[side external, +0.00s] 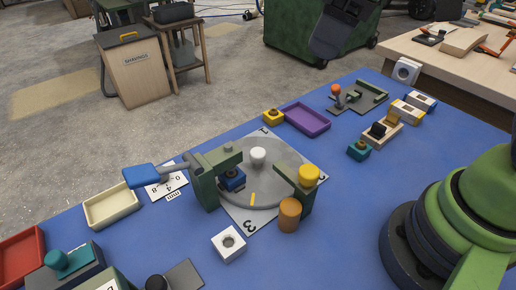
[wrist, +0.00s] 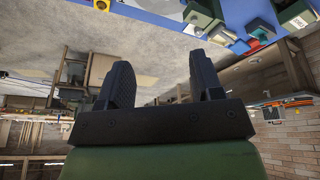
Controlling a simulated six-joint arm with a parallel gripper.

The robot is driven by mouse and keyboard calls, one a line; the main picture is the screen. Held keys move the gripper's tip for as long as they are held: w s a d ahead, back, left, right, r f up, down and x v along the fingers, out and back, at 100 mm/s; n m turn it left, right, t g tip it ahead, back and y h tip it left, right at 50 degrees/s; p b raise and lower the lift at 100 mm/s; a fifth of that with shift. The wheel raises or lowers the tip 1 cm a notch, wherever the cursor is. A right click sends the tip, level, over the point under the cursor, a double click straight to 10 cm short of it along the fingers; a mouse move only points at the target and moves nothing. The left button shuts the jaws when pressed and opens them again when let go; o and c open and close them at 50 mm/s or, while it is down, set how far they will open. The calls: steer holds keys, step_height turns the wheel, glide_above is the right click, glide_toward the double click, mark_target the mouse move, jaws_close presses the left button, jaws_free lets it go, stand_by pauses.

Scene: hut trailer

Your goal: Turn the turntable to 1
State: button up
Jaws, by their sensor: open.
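The turntable (side external: 270,190) is a grey disc on a white plate on the blue table in the side external view. It has a white knob (side external: 258,155) standing up on it. A yellow mark (side external: 252,198) on its near part points towards the printed 3 (side external: 249,225). A printed 1 (side external: 265,131) is at the far corner of the plate; the number at the right corner is partly hidden. My gripper (wrist: 162,80) is open and empty in the wrist view, away from the turntable. I cannot make out its fingers in the side external view.
A green clamp (side external: 204,180) with a blue handle stands at the disc's left edge. A green bracket with a yellow cap (side external: 309,174) and an orange cylinder (side external: 289,214) stand at its right. A white block (side external: 228,243) sits in front; a purple tray (side external: 305,118) lies behind.

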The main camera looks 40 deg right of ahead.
steer(key=w+a+f+n+g, duration=0.2)
steer(key=w+a+f+n, duration=0.2)
steer(key=w+f+n, duration=0.3)
steer(key=n+g+h, duration=0.1)
steer(key=n+h, duration=0.1)
steer(key=n, duration=0.2)
glide_toward(258, 152)
steer(key=f, duration=0.9)
steer(key=shift+w+d+f, duration=0.15)
steer(key=shift+w+f, duration=0.05)
jaws_close()
